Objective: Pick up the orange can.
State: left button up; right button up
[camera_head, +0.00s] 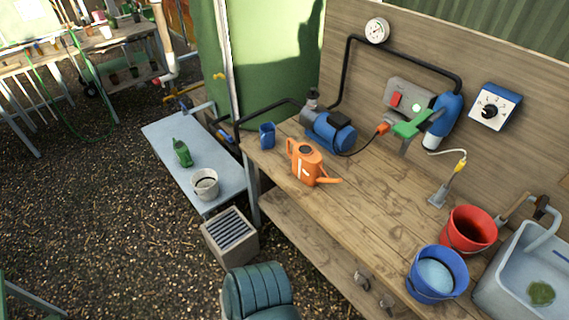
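The orange watering can (306,163) stands upright on the wooden workbench (350,205), near its left end. Its spout points to the right and its handle is at the back left. A pale mark shows on its side. Nothing touches it from above. Neither of my grippers shows in this view.
A blue cup (267,135) and a blue pump (330,130) stand close behind the can. A red bucket (468,230), a blue bucket (436,274) and a sink (520,275) are at the right. A green padded seat (258,292) stands in front. The bench middle is clear.

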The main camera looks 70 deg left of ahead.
aim_at(307, 162)
jog(key=u, duration=2.15)
